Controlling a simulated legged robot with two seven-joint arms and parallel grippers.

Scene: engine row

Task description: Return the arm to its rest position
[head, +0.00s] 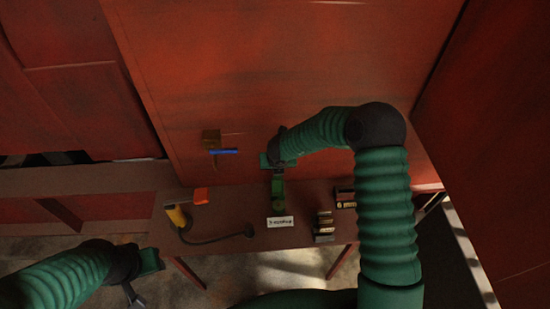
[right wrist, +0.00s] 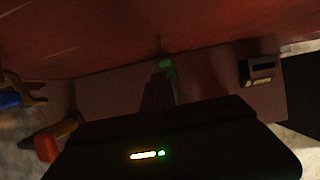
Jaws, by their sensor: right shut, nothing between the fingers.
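My right arm, green and ribbed, comes up from the lower right in the head view, bends at a dark elbow and reaches left over the table. My right gripper (head: 278,188) hangs over the back part of the brown table (head: 320,195), in front of the red wall. It is shut and holds nothing. In the right wrist view a green tip (right wrist: 166,64) shows beyond the dark housing. My left gripper (head: 133,294) is low at the left, off the table's left side. Its fingers are small and dark, so I cannot tell whether they are open.
A yellow and orange tool (head: 178,216) with a dark cord lies on the table's left. A white label (head: 280,222) is at the front edge. Dark blocks (head: 324,225) and a dark box (head: 345,198) stand to the right. A blue-handled valve (head: 224,151) sticks out of the red wall.

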